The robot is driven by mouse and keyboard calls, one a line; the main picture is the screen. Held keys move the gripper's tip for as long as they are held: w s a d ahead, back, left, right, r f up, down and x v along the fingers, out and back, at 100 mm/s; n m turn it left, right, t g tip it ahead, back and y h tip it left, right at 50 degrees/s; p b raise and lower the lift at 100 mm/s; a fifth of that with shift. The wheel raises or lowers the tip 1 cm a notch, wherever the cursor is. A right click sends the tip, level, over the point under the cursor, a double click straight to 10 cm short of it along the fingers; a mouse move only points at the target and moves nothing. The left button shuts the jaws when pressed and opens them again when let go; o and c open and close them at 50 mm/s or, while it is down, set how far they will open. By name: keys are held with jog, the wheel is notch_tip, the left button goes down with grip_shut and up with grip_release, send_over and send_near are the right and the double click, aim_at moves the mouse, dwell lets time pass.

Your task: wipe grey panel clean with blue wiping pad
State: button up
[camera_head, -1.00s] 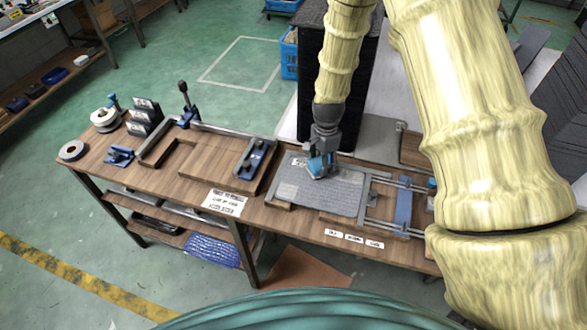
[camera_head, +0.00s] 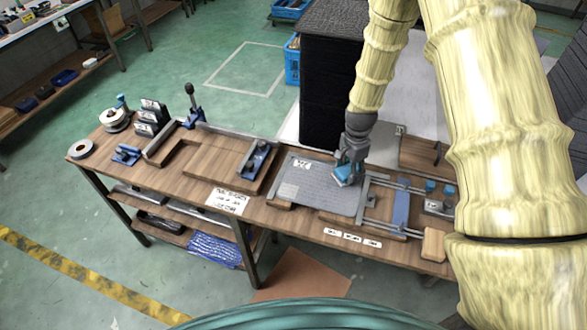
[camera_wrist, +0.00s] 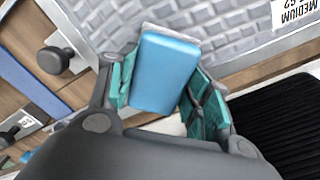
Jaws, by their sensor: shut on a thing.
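The grey panel (camera_head: 318,190) lies flat on the wooden bench, with a white label near its far left corner and a pale patch at its left front. In the wrist view its surface (camera_wrist: 240,25) shows a brick-like pattern. My gripper (camera_head: 347,172) is over the right part of the panel. It is shut on the blue wiping pad (camera_wrist: 165,72), which sits between the two teal-lined fingers. The pad's pale lower edge appears to meet the panel; exact contact is hard to tell.
A metal rail frame with a blue slider (camera_head: 401,208) stands right of the panel. A blue clamp (camera_head: 257,158) is on its left. A wooden block (camera_head: 433,244) lies at the bench's right front. A black stack (camera_head: 335,90) rises behind the bench.

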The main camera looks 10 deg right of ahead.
jog(key=r, duration=0.1)
jog(key=r+p, duration=0.2)
jog(key=shift+s+d+r, duration=0.2)
jog(key=shift+s+d, duration=0.05)
jog(key=shift+d, duration=0.15)
notch_tip(320, 180, up, 3)
jog(key=shift+d+r+p, duration=0.1)
jog(key=shift+p, duration=0.9)
jog(key=shift+r+p, duration=0.6)
jog(key=shift+r, duration=0.3)
